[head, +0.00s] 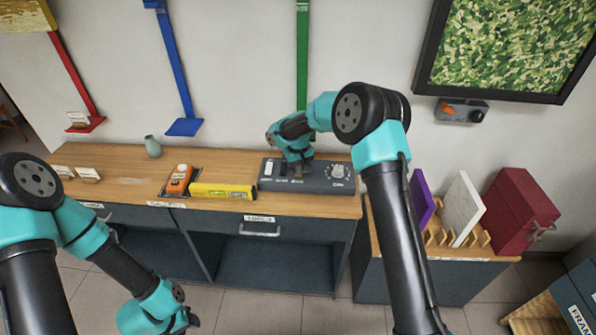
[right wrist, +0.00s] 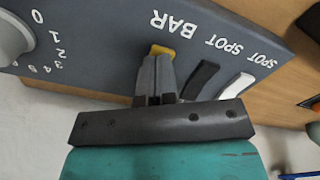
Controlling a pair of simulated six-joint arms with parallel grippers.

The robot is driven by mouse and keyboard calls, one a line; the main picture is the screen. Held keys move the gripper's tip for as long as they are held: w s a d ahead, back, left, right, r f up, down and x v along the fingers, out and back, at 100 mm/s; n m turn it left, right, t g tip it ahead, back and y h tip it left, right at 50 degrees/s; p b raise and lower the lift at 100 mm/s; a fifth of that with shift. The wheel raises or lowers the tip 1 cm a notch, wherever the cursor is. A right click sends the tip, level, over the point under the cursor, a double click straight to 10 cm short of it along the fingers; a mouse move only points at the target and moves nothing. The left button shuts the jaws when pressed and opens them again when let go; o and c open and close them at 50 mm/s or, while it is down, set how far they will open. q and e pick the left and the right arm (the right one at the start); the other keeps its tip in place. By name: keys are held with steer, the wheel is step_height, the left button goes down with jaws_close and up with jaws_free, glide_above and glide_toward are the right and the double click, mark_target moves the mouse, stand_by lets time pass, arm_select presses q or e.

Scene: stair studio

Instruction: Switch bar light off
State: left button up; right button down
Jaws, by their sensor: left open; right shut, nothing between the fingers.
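The dark grey control box (head: 320,187) sits on the wooden bench against the wall. In the right wrist view its panel (right wrist: 105,50) carries the words BAR, SPOT and SPOT. A yellow switch (right wrist: 161,49) lies beside the BAR label, with a black switch (right wrist: 202,79) and a white switch (right wrist: 235,86) beside the SPOT labels. My right gripper (right wrist: 155,65) is shut and empty, its tips at the yellow switch and partly hiding it; I cannot tell if they touch. In the head view my right gripper (head: 298,172) is over the box. My left gripper (head: 190,322) is low, in front of the bench.
A numbered dial (right wrist: 12,38) is on the same panel; it also shows in the head view (head: 338,171). A yellow box (head: 223,191) and an orange device (head: 179,179) lie left of the control box. A vase (head: 153,146) stands further left. A rack with panels and a red box (head: 518,212) are right.

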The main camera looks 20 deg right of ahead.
steer(key=shift+r, duration=3.5)
